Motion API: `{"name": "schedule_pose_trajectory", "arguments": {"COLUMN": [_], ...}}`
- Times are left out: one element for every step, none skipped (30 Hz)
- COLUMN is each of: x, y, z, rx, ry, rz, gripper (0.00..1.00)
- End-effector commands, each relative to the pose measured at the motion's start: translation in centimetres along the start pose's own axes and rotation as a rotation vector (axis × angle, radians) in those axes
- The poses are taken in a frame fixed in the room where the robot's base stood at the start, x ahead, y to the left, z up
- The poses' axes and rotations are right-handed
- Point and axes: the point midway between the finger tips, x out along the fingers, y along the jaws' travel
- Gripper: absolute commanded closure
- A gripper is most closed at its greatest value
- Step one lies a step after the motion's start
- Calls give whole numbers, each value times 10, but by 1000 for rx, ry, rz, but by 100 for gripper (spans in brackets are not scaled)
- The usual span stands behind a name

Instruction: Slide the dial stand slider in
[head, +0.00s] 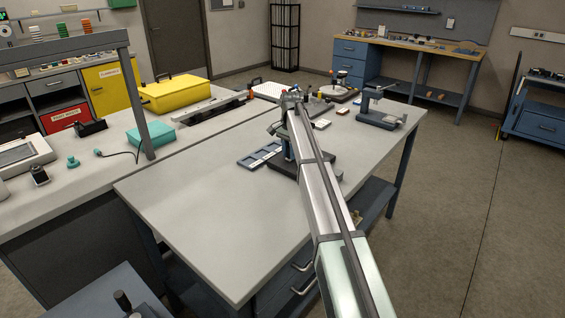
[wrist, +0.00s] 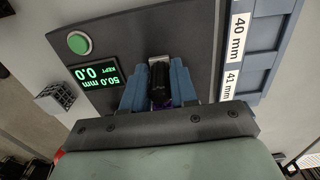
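The dial stand shows in the wrist view as a dark plate (wrist: 120,30) with a green button and a lit display (wrist: 97,76) reading 50.0 mm, KEPT and 0.0, upside down. The slider's black handle (wrist: 160,78) lies between the two blue fingers of my gripper (wrist: 159,90). The fingers sit close against both its sides and look shut on it. A metal piece shows at the handle's far end. In the head view, my arm hides most of the stand; its dark base (head: 318,168) shows beside the arm. The gripper is mostly hidden there.
A small grey lattice cube (wrist: 56,97) is beside the plate in the wrist view. A blue tray (wrist: 262,50) labelled 40 mm and 41 mm lies on the other side. The near left of the pale table (head: 200,210) is clear. Another instrument (head: 383,108) stands at the far right.

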Motion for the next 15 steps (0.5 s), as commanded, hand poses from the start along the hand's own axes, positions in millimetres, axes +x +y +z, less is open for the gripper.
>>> {"name": "schedule_pose_trajectory", "arguments": {"x": [-1, -1, -1, -1, -1, -1, -1, -1, -1, -1, -1, -1, -1, -1, -2], "y": [0, 0, 0, 0, 0, 0, 0, 0, 0, 0, 0, 0, 0, 0, 0], "z": [-7, -7, -7, -8, -8, -8, -8, -8, -8, -8, -8, -9, -9, -9, -9], "rx": [5, 5, 5, 5, 6, 6, 6, 6, 7, 7, 7, 7, 7, 7, 7], "ry": [10, 10, 10, 11, 11, 11, 11, 11, 12, 12, 12, 12, 12, 12, 12], "rz": [-1, -1, -1, -1, -1, -1, -1, -2, -2, -2, -2, -2, -2, -2, -2], "gripper": [67, 64, 61, 58, 55, 53, 53, 53, 53, 53, 53, 53, 53, 53, 53]}}
